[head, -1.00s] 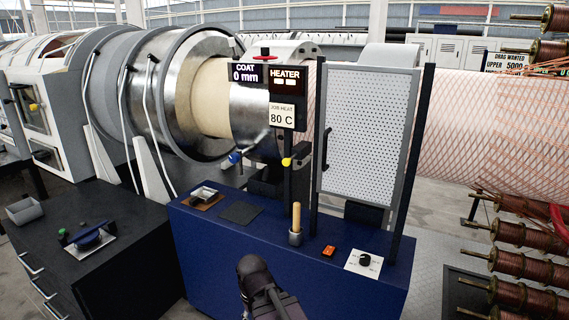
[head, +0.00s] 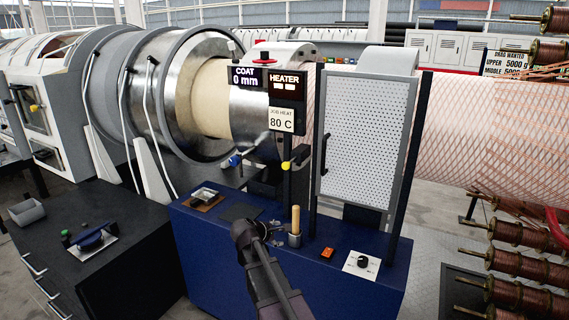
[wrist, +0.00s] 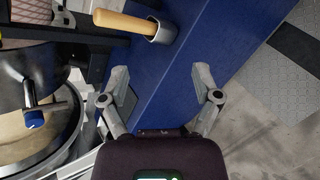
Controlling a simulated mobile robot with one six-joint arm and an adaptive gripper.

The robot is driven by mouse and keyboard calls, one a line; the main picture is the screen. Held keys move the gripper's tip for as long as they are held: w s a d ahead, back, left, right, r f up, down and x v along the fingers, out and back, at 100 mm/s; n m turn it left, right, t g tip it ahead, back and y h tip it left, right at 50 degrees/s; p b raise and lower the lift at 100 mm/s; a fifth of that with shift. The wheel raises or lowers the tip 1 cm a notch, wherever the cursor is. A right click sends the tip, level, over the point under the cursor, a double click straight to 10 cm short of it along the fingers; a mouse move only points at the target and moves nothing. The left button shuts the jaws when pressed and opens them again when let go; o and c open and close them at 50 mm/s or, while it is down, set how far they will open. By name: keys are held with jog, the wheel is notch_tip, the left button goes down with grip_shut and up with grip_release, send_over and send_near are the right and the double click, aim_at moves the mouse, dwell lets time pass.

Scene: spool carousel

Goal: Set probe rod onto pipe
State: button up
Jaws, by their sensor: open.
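The probe rod appears to be the tan, wooden-looking rod (head: 296,218) standing upright in a grey cup (head: 295,240) on the blue cabinet. The rod (wrist: 126,22) and cup also show at the top of the wrist view. The pipe is the large horizontal cylinder, cream (head: 208,100) inside the metal rings and wrapped in a copper-coloured lattice (head: 485,135) at right. My gripper (head: 272,233) is open and empty, just left of the cup. In the wrist view its spread fingers (wrist: 161,78) have nothing between them, with the rod beyond them.
A perforated guard panel (head: 367,137) with dark posts stands right of the rod. A post with the heater display (head: 287,87) rises behind it. An orange switch (head: 328,253) and a dial plate (head: 361,264) lie right of the cup. Copper spools (head: 520,235) are at far right.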

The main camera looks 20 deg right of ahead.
jog(key=w+d+r+n+t+h+p, duration=0.1)
jog(key=w+d+r+n+t+h, duration=0.15)
jog(key=w+r+n, duration=0.45)
jog(key=n+t+h+p, duration=0.1)
jog(key=n+t+h, duration=0.15)
jog(key=n, duration=0.35)
send_near(285, 166)
jog(key=shift+s+a+t+y, duration=0.3)
jog(key=shift+s+a+t, duration=0.1)
jog(key=shift+s+a, duration=0.65)
jog(key=shift+d, duration=0.1)
jog(key=x, duration=1.3)
jog(key=shift+w+d, duration=0.2)
jog(key=shift+d, duration=0.05)
jog(key=shift+c, duration=0.2)
grip_shut()
jog(key=shift+x, duration=2.95)
jog(key=shift+r, duration=0.1)
